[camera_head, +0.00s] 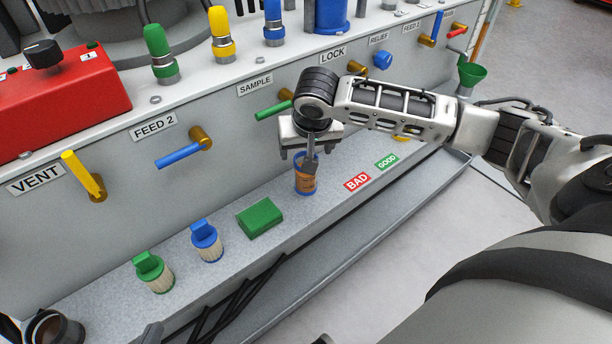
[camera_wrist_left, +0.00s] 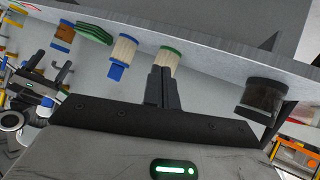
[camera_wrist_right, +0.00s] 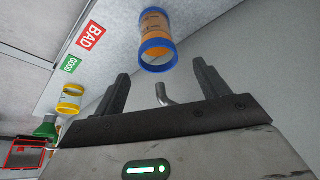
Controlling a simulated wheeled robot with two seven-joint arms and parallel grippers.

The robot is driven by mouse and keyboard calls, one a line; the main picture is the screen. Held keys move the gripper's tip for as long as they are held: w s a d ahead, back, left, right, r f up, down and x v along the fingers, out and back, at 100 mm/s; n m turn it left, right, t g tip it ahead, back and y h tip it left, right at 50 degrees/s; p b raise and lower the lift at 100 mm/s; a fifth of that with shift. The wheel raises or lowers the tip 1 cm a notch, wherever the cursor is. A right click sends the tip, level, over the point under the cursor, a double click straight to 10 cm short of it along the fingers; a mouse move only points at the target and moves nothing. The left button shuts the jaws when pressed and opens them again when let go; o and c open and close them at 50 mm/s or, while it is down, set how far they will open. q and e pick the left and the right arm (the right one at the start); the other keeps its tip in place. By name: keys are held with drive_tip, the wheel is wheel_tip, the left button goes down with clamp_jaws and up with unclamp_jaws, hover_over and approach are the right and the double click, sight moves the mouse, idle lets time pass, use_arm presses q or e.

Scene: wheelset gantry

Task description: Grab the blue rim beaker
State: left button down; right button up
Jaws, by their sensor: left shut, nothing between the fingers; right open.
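The blue rim beaker (camera_head: 303,186) stands on the grey ledge below the SAMPLE label, with an orange-brown band. In the right wrist view the beaker (camera_wrist_right: 156,42) lies just beyond the fingertips, not between them. My right gripper (camera_head: 298,157) is above it in the head view, a finger hiding part of it. In the right wrist view my right gripper (camera_wrist_right: 160,80) is open and empty. My left gripper (camera_wrist_left: 164,72) is shut and empty, close to the green-topped filter (camera_wrist_left: 170,57). The beaker (camera_wrist_left: 63,38) also shows far off in the left wrist view.
A green block (camera_head: 260,218), a blue-topped filter (camera_head: 207,241) and a dark cup (camera_head: 52,330) stand along the ledge. BAD (camera_head: 357,181) and GOOD (camera_head: 387,161) labels lie right of the beaker. A yellow-rimmed beaker (camera_wrist_right: 70,99) is beyond. Valve handles stick out from the panel.

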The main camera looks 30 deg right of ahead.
sight(305, 185)
drive_tip(key=x, duration=0.1)
drive_tip(key=b+x, duration=0.1)
drive_tip(key=x, duration=0.1)
drive_tip(key=shift+s+f, duration=0.2)
drive_tip(key=shift+s, duration=0.1)
drive_tip(key=shift+w+f, duration=0.25)
drive_tip(key=shift+f, duration=0.15)
use_arm(q)
drive_tip(key=shift+w+d+r+t+h, duration=0.1)
drive_tip(key=shift+d+r+t+h, duration=0.15)
drive_tip(key=shift+r, duration=0.2)
drive_tip(key=shift+d+r+t+h, duration=0.1)
drive_tip(key=shift+r+t, duration=0.25)
drive_tip(key=shift+r, duration=0.1)
